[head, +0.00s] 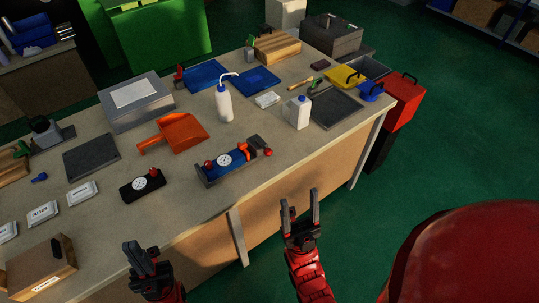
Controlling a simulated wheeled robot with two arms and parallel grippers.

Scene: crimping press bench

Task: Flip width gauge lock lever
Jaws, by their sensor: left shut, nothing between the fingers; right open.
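A blue gauge fixture (235,164) with a white dial sits near the front edge of the bench. It has a red knob at its left end and a red-tipped part (267,152) at its right end. A smaller black gauge (140,185) with a white dial and a red knob lies to its left. I cannot tell from the picture which one is the width gauge or which part is the lock lever. My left gripper (139,256) is shut and empty at the bench's front edge, below the black gauge. My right gripper (300,212) is open and empty, in front of the bench, apart from the blue fixture.
An orange dustpan (180,133), a white wash bottle (224,103) and a white jug (299,112) stand behind the gauges. White packets (82,193) and a wooden box (40,271) lie at the left. The bench top just around the blue fixture is mostly clear.

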